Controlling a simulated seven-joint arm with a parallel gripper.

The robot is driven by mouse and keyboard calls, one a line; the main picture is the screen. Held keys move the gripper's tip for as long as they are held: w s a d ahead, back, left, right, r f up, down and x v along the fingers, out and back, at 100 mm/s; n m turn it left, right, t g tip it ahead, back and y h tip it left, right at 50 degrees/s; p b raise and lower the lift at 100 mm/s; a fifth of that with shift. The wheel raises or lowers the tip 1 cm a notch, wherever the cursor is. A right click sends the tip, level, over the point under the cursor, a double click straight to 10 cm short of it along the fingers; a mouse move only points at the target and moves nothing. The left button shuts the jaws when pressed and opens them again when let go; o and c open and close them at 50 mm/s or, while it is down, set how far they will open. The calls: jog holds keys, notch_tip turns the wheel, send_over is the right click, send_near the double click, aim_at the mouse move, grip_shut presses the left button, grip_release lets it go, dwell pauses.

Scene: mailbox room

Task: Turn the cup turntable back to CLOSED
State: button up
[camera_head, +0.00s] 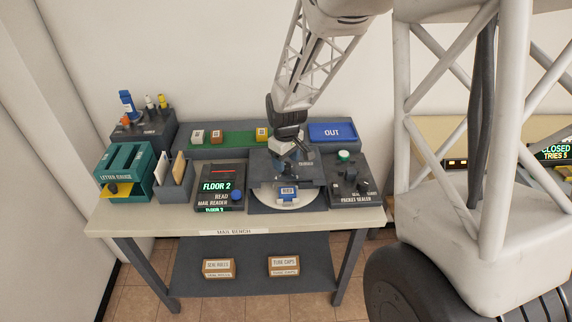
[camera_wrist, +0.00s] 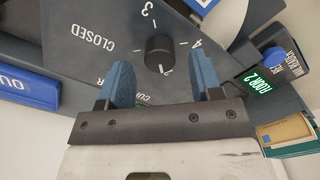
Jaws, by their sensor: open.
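The cup turntable (camera_head: 258,170) is a dark grey housing with a pale round disc (camera_head: 279,204) at its front. A small block with a blue and white label (camera_head: 288,191) sits at the front of the disc. In the wrist view the panel has a round black knob (camera_wrist: 159,49), ringed by the marks 2, 3, 4 and CLOSED (camera_wrist: 93,39). I cannot tell for sure which mark the knob points at. My gripper (camera_head: 283,157) is over the housing; in the wrist view its blue fingers (camera_wrist: 162,64) are open, one on each side of the knob, with gaps showing.
The mail reader (camera_head: 219,188) showing FLOOR 2 stands left of the turntable, the packet sealer (camera_head: 351,184) right. A blue OUT tray (camera_head: 333,132) and a green strip (camera_head: 232,138) with small blocks are behind. The letter gauge (camera_head: 125,168) is far left on the bench (camera_head: 150,219).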

jog(key=shift+f, duration=1.05)
jog(key=shift+c, duration=0.4)
grip_shut()
